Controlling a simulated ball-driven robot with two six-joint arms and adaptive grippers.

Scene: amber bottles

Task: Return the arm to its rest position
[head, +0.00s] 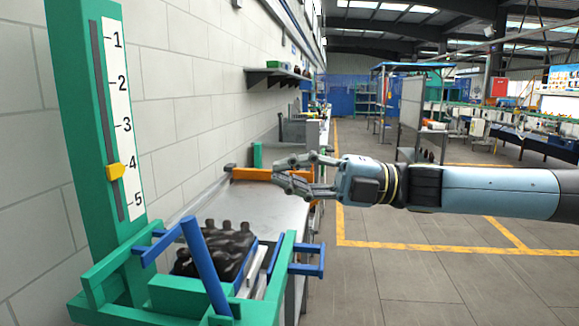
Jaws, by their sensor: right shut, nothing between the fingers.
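My right arm comes in from the right edge, stretched out level across the view. Its gripper (279,174) is shut and empty. In the picture it overlaps the orange bar at the far side of the grey table top (222,206). I cannot tell whether it touches the bar. My left gripper does not show. A blue crate (247,262) with several dark bottle-like shapes (232,242) stands at the bottom, partly behind a slanted blue bar.
A green post (85,150) with a numbered scale and a yellow pointer (116,171) stands at the left. Blue bars (206,268) and green rails (282,270) surround the crate. A shelf (275,74) hangs on the wall. Open floor (430,285) lies right of the table.

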